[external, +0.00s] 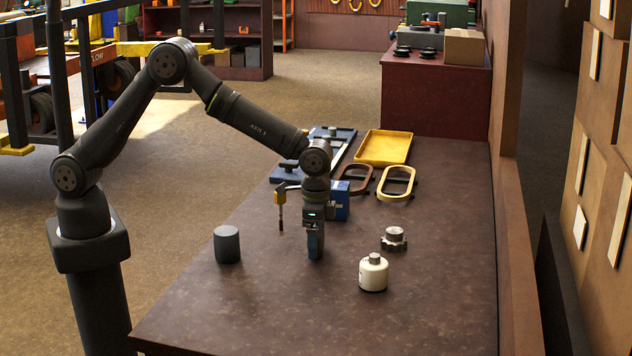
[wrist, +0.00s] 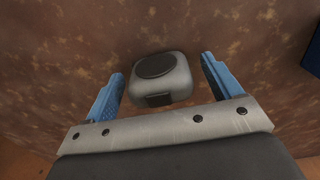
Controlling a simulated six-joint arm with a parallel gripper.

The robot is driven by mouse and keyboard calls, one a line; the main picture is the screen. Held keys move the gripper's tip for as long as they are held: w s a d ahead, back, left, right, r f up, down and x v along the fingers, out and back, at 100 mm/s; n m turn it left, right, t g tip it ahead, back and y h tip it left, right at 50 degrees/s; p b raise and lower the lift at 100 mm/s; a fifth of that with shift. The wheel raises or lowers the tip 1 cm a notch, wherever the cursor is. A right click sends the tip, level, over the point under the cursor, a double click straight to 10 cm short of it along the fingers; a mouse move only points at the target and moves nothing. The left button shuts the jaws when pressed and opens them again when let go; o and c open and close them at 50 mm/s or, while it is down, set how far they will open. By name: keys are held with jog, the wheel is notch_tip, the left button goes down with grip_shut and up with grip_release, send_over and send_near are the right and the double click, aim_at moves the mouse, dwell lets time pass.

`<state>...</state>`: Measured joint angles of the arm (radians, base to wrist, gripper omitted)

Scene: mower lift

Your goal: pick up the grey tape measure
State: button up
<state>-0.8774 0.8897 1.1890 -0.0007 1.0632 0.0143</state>
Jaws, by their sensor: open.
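The grey tape measure (wrist: 163,80) is a rounded block with a dark round disc on its face. In the wrist view it lies on the brown tabletop, between and slightly beyond the blue fingertips of my gripper (wrist: 162,69). The fingers are apart, with a gap to the tape measure on each side. In the external view my gripper (external: 316,243) points down, low over the middle of the bench. I cannot make out the tape measure there; the gripper seems to hide it.
On the bench (external: 240,310), a dark cylinder (external: 227,245) stands left of my gripper. A white bottle (external: 373,273) and a dark knob (external: 394,239) stand to the right. A blue box (external: 340,203), oval rings (external: 397,184) and a yellow tray (external: 384,147) lie behind. The front is clear.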

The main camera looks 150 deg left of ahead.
jog(key=c, duration=1.2)
jog(key=shift+c, duration=0.2)
jog(key=shift+r, duration=0.15)
